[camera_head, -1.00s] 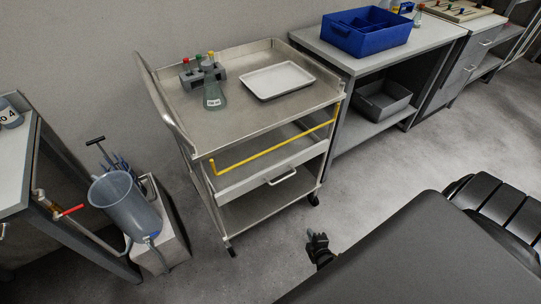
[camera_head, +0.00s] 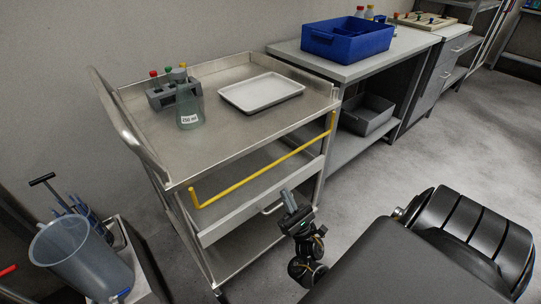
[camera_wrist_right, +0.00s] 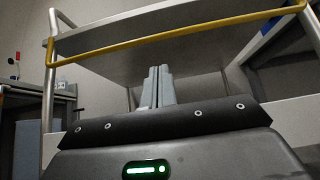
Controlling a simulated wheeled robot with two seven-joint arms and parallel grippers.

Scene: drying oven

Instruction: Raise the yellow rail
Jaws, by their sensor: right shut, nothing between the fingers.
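The yellow rail (camera_head: 262,172) runs along the front of the steel cart, below its top shelf, with bent ends at left and right. It also shows in the right wrist view (camera_wrist_right: 180,39), crossing above the gripper. My right gripper (camera_head: 288,196) is in front of the cart, below the rail and near the drawer. Its fingers are shut and empty, pointing up, and they also show in the right wrist view (camera_wrist_right: 157,75). The fingers look apart from the rail. My left gripper is not in view.
The cart's top shelf (camera_head: 222,132) holds a rack with coloured caps (camera_head: 168,92), a flask (camera_head: 189,109) and a white tray (camera_head: 262,92). A drawer handle (camera_head: 272,207) is close to my gripper. A blue bin (camera_head: 346,42) stands on the bench right. Floor at right is clear.

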